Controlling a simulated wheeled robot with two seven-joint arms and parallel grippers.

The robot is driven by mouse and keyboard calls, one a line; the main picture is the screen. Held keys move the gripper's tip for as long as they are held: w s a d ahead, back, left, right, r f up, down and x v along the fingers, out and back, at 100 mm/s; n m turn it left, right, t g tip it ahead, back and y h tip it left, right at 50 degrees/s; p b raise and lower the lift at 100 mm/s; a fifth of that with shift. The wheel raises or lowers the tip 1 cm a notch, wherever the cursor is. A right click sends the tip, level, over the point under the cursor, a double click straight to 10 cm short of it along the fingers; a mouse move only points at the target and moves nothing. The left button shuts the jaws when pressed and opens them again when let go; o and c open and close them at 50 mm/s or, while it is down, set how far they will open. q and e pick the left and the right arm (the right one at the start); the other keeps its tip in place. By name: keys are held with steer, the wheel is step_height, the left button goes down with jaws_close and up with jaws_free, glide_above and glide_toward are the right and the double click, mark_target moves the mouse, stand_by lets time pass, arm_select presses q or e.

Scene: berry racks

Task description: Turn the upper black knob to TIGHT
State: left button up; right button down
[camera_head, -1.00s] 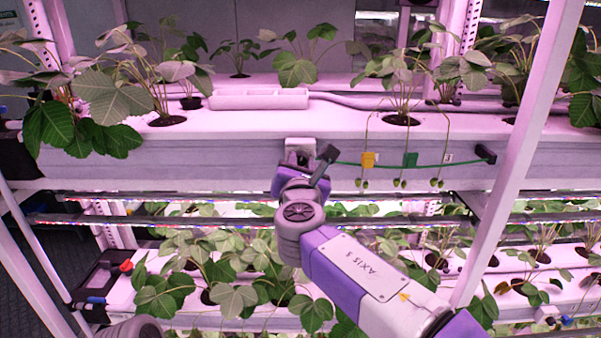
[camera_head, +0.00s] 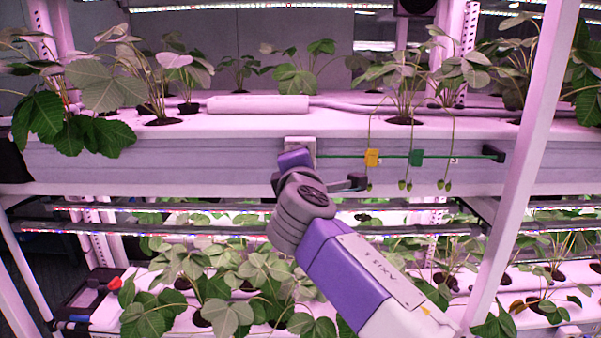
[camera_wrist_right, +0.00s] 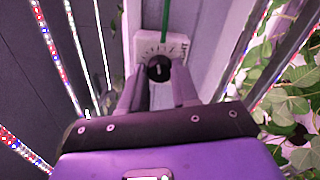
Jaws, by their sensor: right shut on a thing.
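The black knob (camera_wrist_right: 159,69) sits on a pale dial plate (camera_wrist_right: 146,46) with markings too small to read. A light pointer line on the knob runs roughly up and down in the right wrist view. My right gripper (camera_wrist_right: 159,78) has a finger on each side of the knob and is shut on it. In the head view the plate (camera_head: 302,143) is on the front face of the upper shelf, and my right wrist hides the knob. A green line (camera_head: 340,156) runs right from the plate. My left gripper is out of view.
A yellow clip (camera_head: 371,158) and a green clip (camera_head: 416,158) hang on the line, which ends at a black holder (camera_head: 493,153). Thin stems with small green berries hang beside it. A white slanted post (camera_head: 520,165) stands at right. Leafy plants fill the lower shelf.

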steer(key=shift+m+b, duration=1.45)
steer(key=shift+m, duration=1.75)
steer(key=c, duration=0.8)
jaws_free()
steer(key=shift+c, duration=0.2)
steer(key=s+b, duration=0.3)
steer(key=s, duration=0.4)
steer(key=shift+s, duration=0.3)
